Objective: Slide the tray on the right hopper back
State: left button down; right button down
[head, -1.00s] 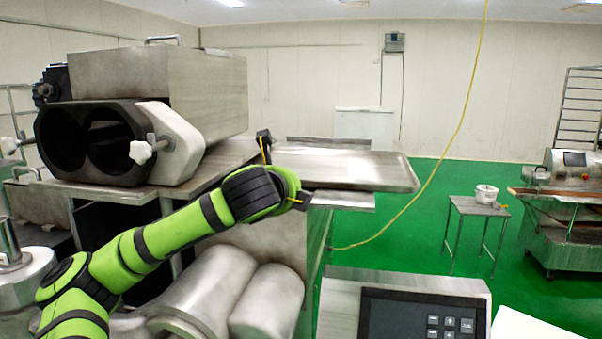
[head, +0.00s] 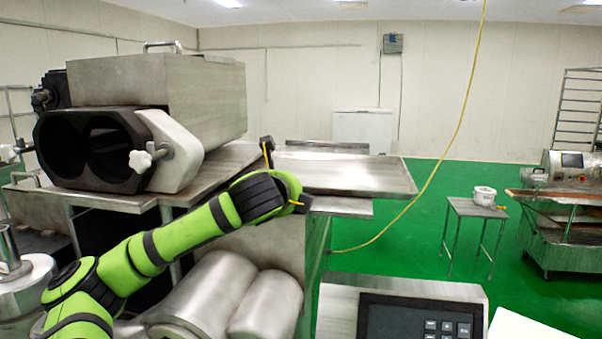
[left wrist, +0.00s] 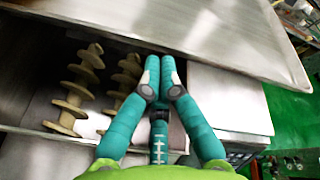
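The tray (head: 345,174) is a flat steel pan with a raised rim. In the head view it lies on top of the machine, right of the big steel hopper housing. In the left wrist view the tray (left wrist: 215,30) spans the top, and its near edge runs diagonally past my fingertips. My left gripper (left wrist: 160,72) has its teal fingers together, with the tips at or very near that edge; contact is unclear. Below the edge is the hopper opening with beige augers (left wrist: 78,92). In the head view my forearm hides most of the gripper. My right gripper is in neither view.
A hopper housing with two round openings (head: 88,150) stands left of the tray. A control panel (head: 415,318) is at the front. A yellow cable (head: 455,125) hangs right of the tray. A small table (head: 478,210) with a white bucket (head: 484,195) stands on clear green floor.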

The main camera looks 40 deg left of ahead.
pick_arm(q)
jog(key=shift+w+a+r+p, duration=0.15)
jog(key=shift+w+a+p, duration=0.25)
jog(key=shift+w+p, duration=0.2)
jog(key=shift+w+a+r+p, duration=0.15)
jog(key=shift+w+a+p, duration=0.2)
jog(key=shift+w+p, duration=0.25)
jog(key=shift+f, duration=0.15)
jog(key=s+d+b, duration=0.1)
jog(key=s+d, duration=0.3)
jog(key=s, duration=0.4)
jog(key=shift+d, duration=0.25)
jog(key=shift+w+f, duration=0.15)
